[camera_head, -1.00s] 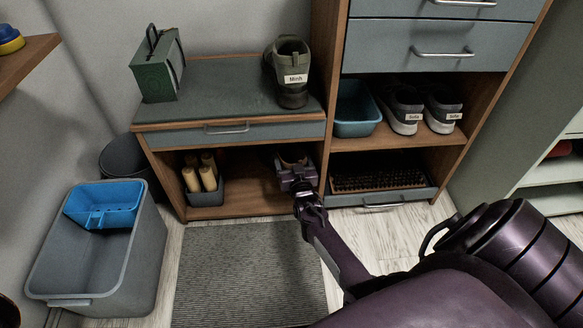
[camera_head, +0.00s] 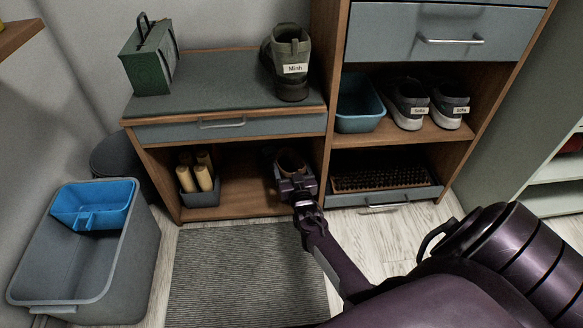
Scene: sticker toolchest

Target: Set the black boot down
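My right gripper (camera_head: 297,186) reaches into the lower compartment of the low bench (camera_head: 240,206), at its right side. A dark shoe or boot with a brown opening (camera_head: 290,162) is right at the gripper's far end, inside that compartment. The gripper hides its lower part, so I cannot tell whether the fingers are closed on it or whether it touches the shelf floor. A green-grey boot labelled "Minh" (camera_head: 289,62) stands upright on the bench top at the right. My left gripper is not in view.
A grey holder with tan rolls (camera_head: 200,185) stands in the compartment's left part. A green box (camera_head: 150,62) sits on the bench top. Labelled sneakers (camera_head: 408,104) and a teal bin (camera_head: 357,108) fill the right cabinet's shelf. A grey tub (camera_head: 75,265) stands at left.

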